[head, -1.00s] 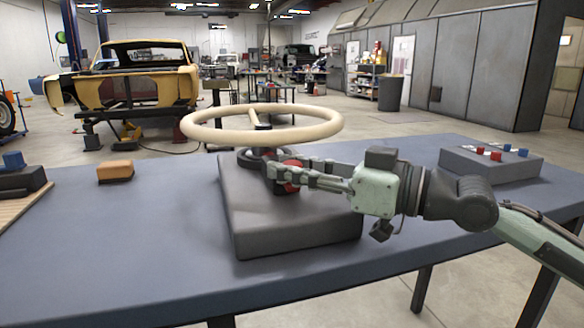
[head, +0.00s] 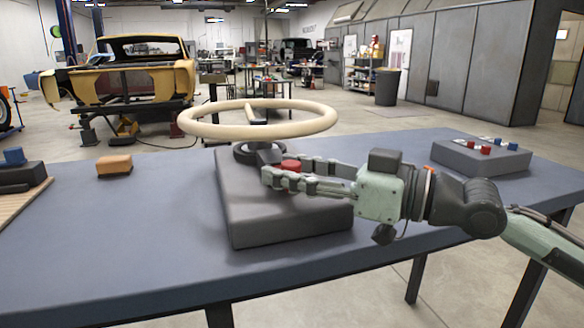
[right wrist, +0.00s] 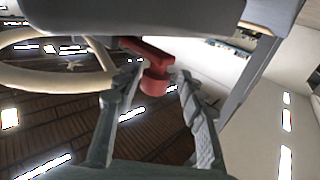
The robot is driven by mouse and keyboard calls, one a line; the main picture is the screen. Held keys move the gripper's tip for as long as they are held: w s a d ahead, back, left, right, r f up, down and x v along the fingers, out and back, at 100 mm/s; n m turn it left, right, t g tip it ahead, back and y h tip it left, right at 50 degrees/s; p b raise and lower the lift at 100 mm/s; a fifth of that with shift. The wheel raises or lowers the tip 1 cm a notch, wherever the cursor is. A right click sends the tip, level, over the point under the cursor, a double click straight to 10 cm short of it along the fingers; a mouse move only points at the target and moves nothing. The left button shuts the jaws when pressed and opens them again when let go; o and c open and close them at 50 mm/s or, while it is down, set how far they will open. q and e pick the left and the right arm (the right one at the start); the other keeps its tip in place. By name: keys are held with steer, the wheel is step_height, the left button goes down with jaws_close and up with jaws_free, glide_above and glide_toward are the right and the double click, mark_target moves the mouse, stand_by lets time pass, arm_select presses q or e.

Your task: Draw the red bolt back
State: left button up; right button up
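The red bolt (head: 291,165) sits on the grey block under the steering wheel. In the right wrist view its red knob (right wrist: 155,82) hangs from a red bar (right wrist: 147,46). My right gripper (head: 283,170) reaches in from the right at the bolt. In the right wrist view its two fingers (right wrist: 156,84) are apart, one on each side of the knob, with a visible gap at each side. The near finger hides part of the bolt in the head view. My left gripper is not in view.
The cream steering wheel (head: 200,130) stands close above my right fingers. The grey block (head: 285,228) rests on the blue table (head: 130,235). An orange block (head: 114,165) lies left, and a grey box with coloured knobs (head: 480,158) right.

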steer(key=shift+w+d, duration=0.1)
steer(key=shift+d, duration=0.2)
steer(key=v, duration=1.1)
steer(key=shift+s+d, duration=0.2)
steer(key=shift+s, duration=0.05)
stand_by(0.3)
